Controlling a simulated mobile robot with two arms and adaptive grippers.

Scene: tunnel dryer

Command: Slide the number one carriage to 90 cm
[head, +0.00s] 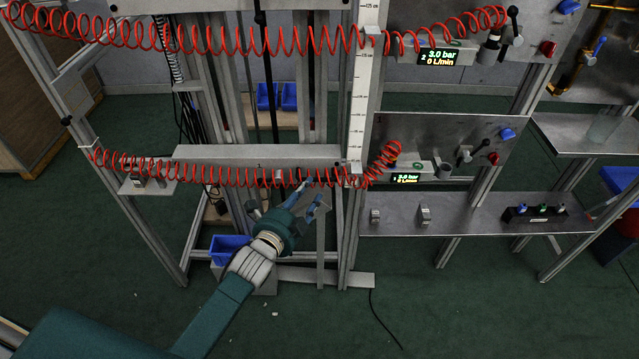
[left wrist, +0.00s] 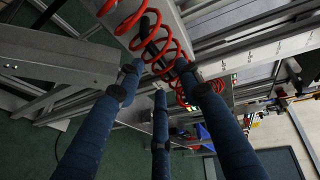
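The number one carriage (head: 255,155) is the lower grey horizontal beam, with a small "1" on its face. It sits across the uprights near the lower end of the white vertical scale (head: 363,95); the marks beside it are too small to read. My left gripper (head: 312,197) is just below the carriage, by the lower red coiled hose. In the left wrist view its blue fingers (left wrist: 160,82) are spread. A dark handle-like bar (left wrist: 148,32) shows beyond and between the fingertips, inside the hose loops; I cannot tell whether they touch it. My right gripper is out of view.
The lower red hose (head: 225,172) spans the frame in front of the carriage, and another red hose (head: 270,42) hangs above. A shelf (head: 470,214) with small fittings is at right. A blue bin (head: 228,249) stands low behind my left arm.

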